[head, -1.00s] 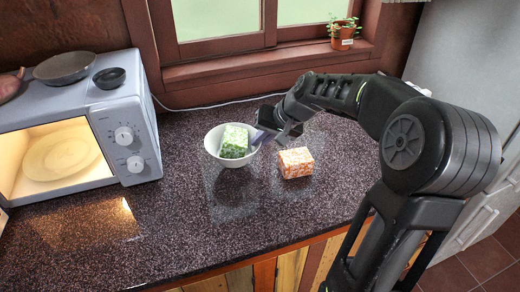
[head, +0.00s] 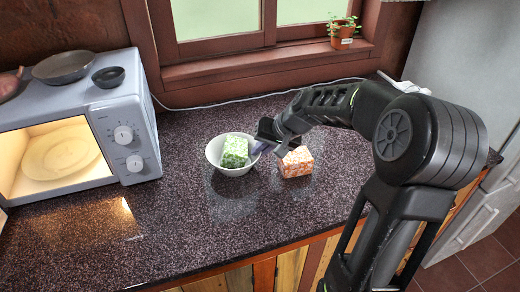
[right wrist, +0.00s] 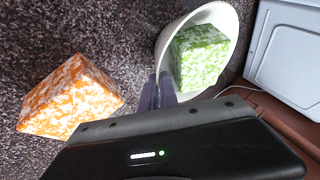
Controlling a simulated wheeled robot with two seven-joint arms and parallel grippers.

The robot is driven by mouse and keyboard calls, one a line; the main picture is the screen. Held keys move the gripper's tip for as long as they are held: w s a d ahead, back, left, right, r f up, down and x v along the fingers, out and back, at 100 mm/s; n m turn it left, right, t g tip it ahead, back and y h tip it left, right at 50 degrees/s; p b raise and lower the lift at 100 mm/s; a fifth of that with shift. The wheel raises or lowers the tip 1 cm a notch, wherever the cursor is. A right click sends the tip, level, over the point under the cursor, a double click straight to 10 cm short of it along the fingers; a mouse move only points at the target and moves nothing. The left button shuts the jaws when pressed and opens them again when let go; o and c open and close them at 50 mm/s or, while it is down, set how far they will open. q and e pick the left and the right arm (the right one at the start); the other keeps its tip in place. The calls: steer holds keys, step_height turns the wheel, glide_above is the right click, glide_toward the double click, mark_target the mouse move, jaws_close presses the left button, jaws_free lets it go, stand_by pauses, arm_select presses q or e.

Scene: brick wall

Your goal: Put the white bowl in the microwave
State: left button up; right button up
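The white bowl (head: 214,155) is in the middle of the counter area, with a green-and-white block (head: 235,150) inside it. My right gripper (head: 262,148) is at the bowl's right rim. In the right wrist view its two fingers (right wrist: 158,92) are close together on the rim of the bowl (right wrist: 228,22). The bowl looks slightly tilted; whether its base touches the counter is hard to tell. The microwave (head: 140,120) stands at the left with its lit inside and round plate (head: 60,153) showing. My left gripper is not in view.
An orange-and-white block (head: 296,162) sits on the counter (head: 180,215) just right of the bowl. A pan (head: 64,67) and a small dark bowl (head: 109,77) rest on the microwave. A potted plant (head: 343,38) is on the windowsill. The counter before the microwave is clear.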

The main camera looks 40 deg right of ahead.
steer(key=o, duration=0.5)
steer(key=shift+c, duration=0.2)
steer(key=shift+r, duration=0.15)
steer(key=shift+r, duration=0.15)
steer(key=v, duration=1.1)
steer(key=shift+s+r, duration=0.3)
steer(key=shift+d, duration=0.1)
